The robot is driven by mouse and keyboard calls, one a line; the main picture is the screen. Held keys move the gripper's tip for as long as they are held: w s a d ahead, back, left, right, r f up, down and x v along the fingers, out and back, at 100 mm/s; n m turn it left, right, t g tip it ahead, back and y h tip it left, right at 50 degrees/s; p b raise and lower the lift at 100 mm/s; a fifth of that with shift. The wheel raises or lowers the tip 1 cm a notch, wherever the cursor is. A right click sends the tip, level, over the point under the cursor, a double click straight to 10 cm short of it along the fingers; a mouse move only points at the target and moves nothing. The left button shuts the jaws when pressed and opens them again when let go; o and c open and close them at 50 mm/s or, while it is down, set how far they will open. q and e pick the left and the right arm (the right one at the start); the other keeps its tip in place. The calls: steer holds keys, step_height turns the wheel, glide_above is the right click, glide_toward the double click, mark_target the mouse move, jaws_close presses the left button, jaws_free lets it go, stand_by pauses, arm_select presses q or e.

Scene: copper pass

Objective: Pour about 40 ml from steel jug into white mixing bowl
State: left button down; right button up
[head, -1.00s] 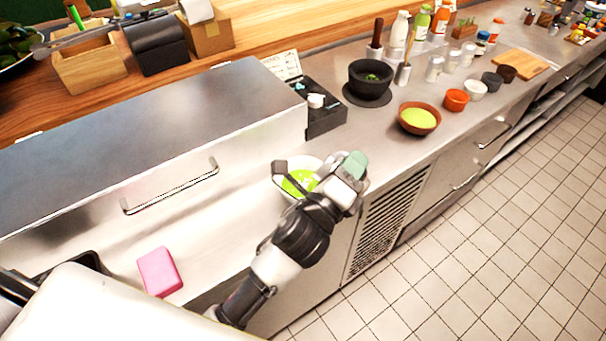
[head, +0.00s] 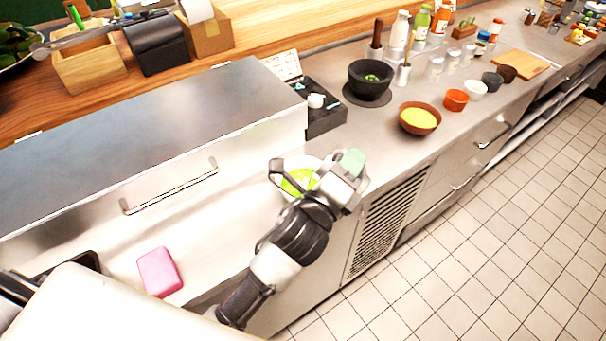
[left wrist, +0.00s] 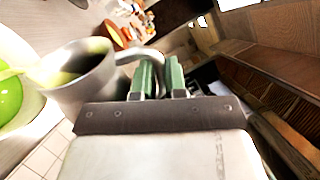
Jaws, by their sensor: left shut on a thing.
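My left gripper (head: 350,168) is shut on the handle of the steel jug (left wrist: 90,78). Its green fingertips (left wrist: 162,78) close on the handle in the left wrist view. The jug is tilted, with pale green liquid inside and a pale streak at its lip over the bowl. In the head view the jug (head: 276,171) is small and partly hidden by the gripper. The white mixing bowl (head: 311,161) holds bright green liquid and stands below the jug; its rim also shows in the left wrist view (left wrist: 30,113). My right gripper is out of view.
A black scale or tray (head: 326,122) and a dark mortar (head: 370,76) stand behind the bowl. A brown bowl of yellow-green stuff (head: 420,130) is to the right. A pink sponge (head: 159,272) lies left. The counter's front edge is close by.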

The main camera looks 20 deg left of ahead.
mark_target(364, 174)
arm_select(q)
steer(key=shift+s+d+f+m+h, duration=0.1)
steer(key=shift+d+f+m+h, duration=0.3)
steer(key=shift+m, duration=0.5)
steer(key=d+r+m+p, duration=0.1)
steer(key=m+p, duration=0.1)
steer(key=p, duration=0.1)
steer(key=shift+s+g, duration=0.1)
steer(key=shift+g, duration=0.3)
steer(key=shift+d+f+m+b, duration=0.25)
steer(key=shift+f+m+b, duration=0.25)
steer(key=shift+f, duration=0.3)
steer(key=shift+s+d+f+m, duration=0.1)
steer(key=shift+d+f+m, duration=0.05)
steer(key=shift+f+m, duration=0.25)
steer(key=shift+d+r+m+g+p, duration=0.3)
steer(key=shift+m+p, duration=0.3)
steer(key=shift+p, duration=0.2)
steer(key=shift+s+d+m+p, duration=0.1)
steer(key=shift+d+m+p, duration=0.2)
steer(key=shift+m+p, duration=0.15)
steer(key=shift+s+d+f+m+h+b, duration=0.1)
steer(key=shift+d+f+m+h+b, duration=0.15)
steer(key=shift+f, duration=0.2)
steer(key=shift+d+f+m+h+b, duration=0.15)
steer(key=shift+f+m+b, duration=0.05)
steer(key=shift+f+b, duration=0.2)
